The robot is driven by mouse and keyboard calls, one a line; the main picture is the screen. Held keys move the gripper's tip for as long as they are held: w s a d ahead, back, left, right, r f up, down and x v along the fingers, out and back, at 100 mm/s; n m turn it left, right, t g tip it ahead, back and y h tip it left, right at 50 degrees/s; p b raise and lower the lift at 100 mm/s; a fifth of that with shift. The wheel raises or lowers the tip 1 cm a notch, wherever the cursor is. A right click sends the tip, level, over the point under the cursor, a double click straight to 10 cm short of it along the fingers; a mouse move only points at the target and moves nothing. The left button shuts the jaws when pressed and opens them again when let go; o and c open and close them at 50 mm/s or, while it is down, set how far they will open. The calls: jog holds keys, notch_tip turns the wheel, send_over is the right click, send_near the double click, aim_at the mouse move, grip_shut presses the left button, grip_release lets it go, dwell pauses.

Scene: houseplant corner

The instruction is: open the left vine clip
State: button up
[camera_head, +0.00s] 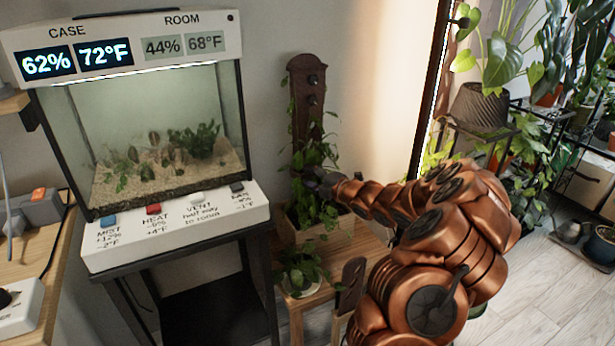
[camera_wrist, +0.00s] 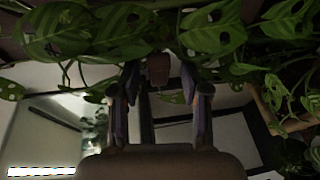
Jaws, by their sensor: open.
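A dark brown upright board (camera_head: 304,75) stands by the wall behind a leafy vine, with small dark fittings on its upper part. I cannot tell which of them, if any, is the left vine clip. My copper arm reaches in from the right, and my gripper (camera_head: 318,183) is among the vine leaves in front of the board's lower part. In the wrist view my gripper (camera_wrist: 158,98) is open, with its two fingers apart. A small brown block (camera_wrist: 158,70) shows between and beyond the fingertips, close to the leaves; I cannot tell whether it is a clip. Leaves (camera_wrist: 215,32) hide much behind it.
A wooden planter (camera_head: 330,228) holds the vine's base on a wooden stand, with a small potted plant (camera_head: 300,268) in front. A glass case (camera_head: 150,135) with a labelled button panel (camera_head: 175,228) stands left. Many potted plants crowd the right. Floor (camera_head: 545,290) is clear at lower right.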

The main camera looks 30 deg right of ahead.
jog(key=shift+w, duration=0.6)
jog(key=shift+a, duration=0.1)
jog(key=shift+c, duration=0.4)
grip_shut()
